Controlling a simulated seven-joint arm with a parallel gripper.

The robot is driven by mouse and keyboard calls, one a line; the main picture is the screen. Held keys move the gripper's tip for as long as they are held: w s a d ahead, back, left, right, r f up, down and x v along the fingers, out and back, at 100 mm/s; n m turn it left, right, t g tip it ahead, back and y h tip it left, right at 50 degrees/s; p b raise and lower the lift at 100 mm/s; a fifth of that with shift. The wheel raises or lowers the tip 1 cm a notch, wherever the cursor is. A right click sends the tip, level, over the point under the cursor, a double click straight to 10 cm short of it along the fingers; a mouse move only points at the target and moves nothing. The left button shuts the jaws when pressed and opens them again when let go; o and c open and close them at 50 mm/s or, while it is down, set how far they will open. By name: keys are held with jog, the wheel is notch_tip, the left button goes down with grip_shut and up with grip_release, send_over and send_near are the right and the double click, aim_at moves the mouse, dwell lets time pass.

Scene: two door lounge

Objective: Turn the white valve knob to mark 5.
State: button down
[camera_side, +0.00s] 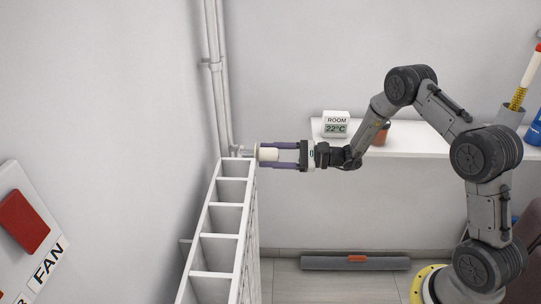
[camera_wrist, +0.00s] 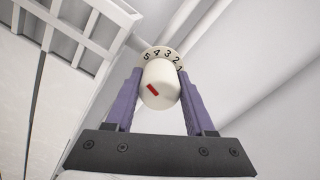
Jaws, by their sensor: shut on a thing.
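The white valve knob (camera_side: 268,154) sits at the top far end of the white radiator, by the wall pipes. In the wrist view the knob (camera_wrist: 160,88) has a red mark (camera_wrist: 152,89) left of centre on its near face, slanting toward the upper left. The number collar (camera_wrist: 163,53) behind it shows 5, 4, 3, 2 and part of 1, from left to right. The mark is nearest the 5 side; I cannot tell its exact number. My gripper (camera_side: 264,154) is shut on the knob, with one purple finger on each side.
The white radiator (camera_side: 243,208) with open top slots runs toward the camera. Vertical pipes (camera_side: 216,90) rise behind the knob. A white shelf (camera_side: 410,142) holds a room thermometer (camera_side: 336,125). A grey roll (camera_side: 325,263) lies on the floor. A fan panel (camera_side: 30,235) is at left.

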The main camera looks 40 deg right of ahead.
dwell(0.4)
jog(key=shift+c, duration=1.3)
grip_release()
jog(key=v, duration=1.4)
jog(key=shift+a, duration=0.1)
